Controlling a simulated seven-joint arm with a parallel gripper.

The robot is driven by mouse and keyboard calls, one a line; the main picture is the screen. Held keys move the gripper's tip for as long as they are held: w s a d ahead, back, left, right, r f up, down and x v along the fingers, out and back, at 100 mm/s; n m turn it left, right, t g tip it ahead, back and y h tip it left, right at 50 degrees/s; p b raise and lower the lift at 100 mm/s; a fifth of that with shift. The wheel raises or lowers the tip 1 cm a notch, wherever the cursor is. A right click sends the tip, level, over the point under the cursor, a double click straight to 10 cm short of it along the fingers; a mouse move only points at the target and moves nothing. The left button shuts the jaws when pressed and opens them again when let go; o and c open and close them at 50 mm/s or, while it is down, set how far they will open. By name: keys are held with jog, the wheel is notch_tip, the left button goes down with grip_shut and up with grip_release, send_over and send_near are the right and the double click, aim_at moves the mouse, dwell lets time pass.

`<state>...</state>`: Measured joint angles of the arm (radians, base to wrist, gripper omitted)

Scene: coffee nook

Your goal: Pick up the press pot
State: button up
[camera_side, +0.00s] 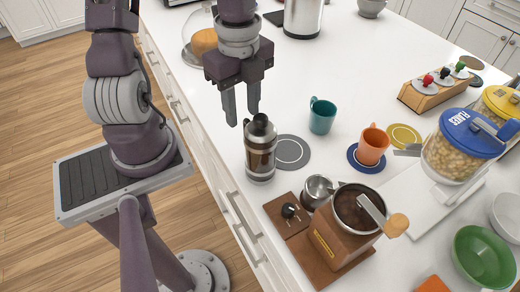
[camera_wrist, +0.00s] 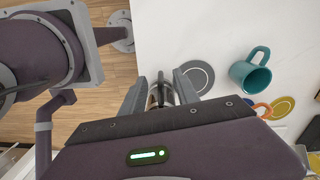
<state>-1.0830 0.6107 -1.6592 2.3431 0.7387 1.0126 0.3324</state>
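The press pot (camera_side: 261,152) stands upright near the counter's front edge, a glass cylinder with a steel frame, dark contents and a black lid. My gripper (camera_side: 241,116) is open, fingers pointing down, just above and slightly left of the pot's lid in the side view. In the wrist view the pot (camera_wrist: 159,92) shows between the two fingertips (camera_wrist: 160,85), mostly hidden by my gripper's body. I cannot tell whether a finger touches it.
A grey coaster (camera_side: 292,152) lies right beside the pot. A teal mug (camera_side: 322,116) and an orange mug (camera_side: 371,147) stand farther right. A coffee grinder (camera_side: 345,235) and a small metal cup (camera_side: 318,190) stand nearer. Open counter lies behind the teal mug.

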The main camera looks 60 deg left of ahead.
jog(key=f, duration=0.4)
jog(key=d+f, duration=0.1)
jog(key=f, duration=0.1)
jog(key=shift+f, duration=0.4)
grip_shut()
dwell(1.0)
